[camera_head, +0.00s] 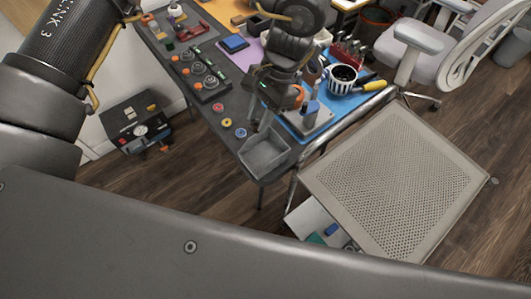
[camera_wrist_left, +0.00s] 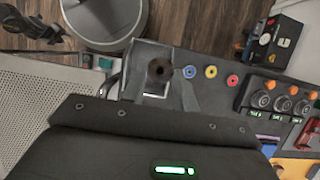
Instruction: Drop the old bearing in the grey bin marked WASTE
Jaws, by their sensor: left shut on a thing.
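My left gripper (camera_head: 262,118) hangs over the grey bin (camera_head: 253,164) at the near corner of the workbench. In the left wrist view, my left gripper (camera_wrist_left: 160,88) is shut on a dark brown ring, the old bearing (camera_wrist_left: 159,69). The bearing is held between the fingertips, and the bin (camera_wrist_left: 144,56) shows behind and below it. In the head view the bearing cannot be made out. The bin's WASTE marking cannot be read in either view. My right gripper does not show.
Red, yellow and blue rings (camera_head: 226,122) lie on the dark mat left of the bin. A black fixture with several round parts (camera_head: 202,76) stands farther back. A striped mug (camera_head: 341,79) stands on the blue mat at right. A perforated panel (camera_head: 395,180) lies right of the bench.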

